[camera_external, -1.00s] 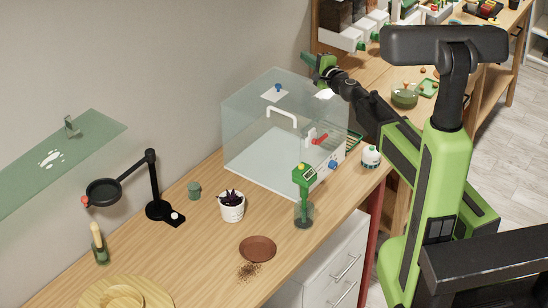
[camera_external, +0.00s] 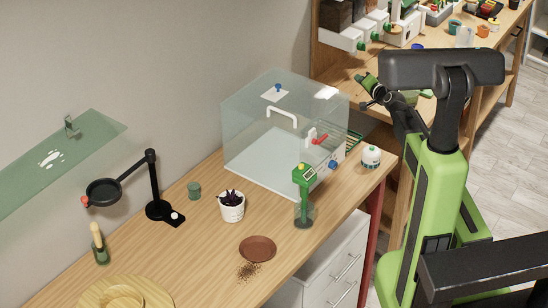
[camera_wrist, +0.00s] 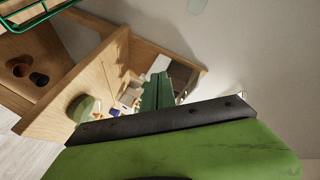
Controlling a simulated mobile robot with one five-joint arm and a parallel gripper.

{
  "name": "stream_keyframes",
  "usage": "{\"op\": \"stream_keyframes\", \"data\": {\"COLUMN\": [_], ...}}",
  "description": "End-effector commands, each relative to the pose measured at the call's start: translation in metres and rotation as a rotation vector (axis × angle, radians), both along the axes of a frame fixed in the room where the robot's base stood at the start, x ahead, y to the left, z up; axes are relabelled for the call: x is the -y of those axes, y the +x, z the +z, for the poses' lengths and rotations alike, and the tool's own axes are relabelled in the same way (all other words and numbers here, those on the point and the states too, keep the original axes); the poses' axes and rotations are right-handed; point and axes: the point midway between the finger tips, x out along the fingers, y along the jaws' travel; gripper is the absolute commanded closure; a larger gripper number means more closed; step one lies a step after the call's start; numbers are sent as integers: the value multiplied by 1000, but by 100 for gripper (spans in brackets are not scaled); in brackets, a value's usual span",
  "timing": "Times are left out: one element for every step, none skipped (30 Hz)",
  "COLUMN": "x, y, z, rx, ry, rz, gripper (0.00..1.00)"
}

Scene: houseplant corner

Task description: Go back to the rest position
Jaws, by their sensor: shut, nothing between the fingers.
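My gripper (camera_external: 361,77) is up in the air at the back right in the external view, to the right of the clear box and above the table. Its green fingers (camera_wrist: 157,92) show in the wrist view, close together with nothing between them. My arm is folded in near my column. The fingertips are small in the external view and their detail is hard to make out.
A clear box (camera_external: 250,124) with a white handle stands on the wooden table (camera_external: 190,258). Shelves stand behind.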

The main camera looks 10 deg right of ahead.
Motion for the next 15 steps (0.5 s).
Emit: {"op": "stream_keyframes", "data": {"x": [-7,-11,-16,-18,-19,-21,-22,-23,-23,-23,-22,-17,-9,3,17], "y": [-14,-22,-34,-45,-57,-76,-93,-111,-135,-154,-173,-197,-215,-232,-252], "z": [-21,-33,-52,-66,-82,-105,-123,-139,-159,-173,-185,-195,-197,-197,-199], "rx": [-42,-73,-117,-155,-200,-274,-339,-407,-498,-566,-634,-722,-784,-843,-915], "ry": [-93,-160,-251,-314,-363,-388,-379,-368,-355,-345,-339,-361,-408,-474,-552], "rz": [54,92,145,185,223,269,298,324,356,378,397,427,454,483,519], "gripper": [100,100,100,100,100,100,100,100,100,100,100,100,100,100,100]}}
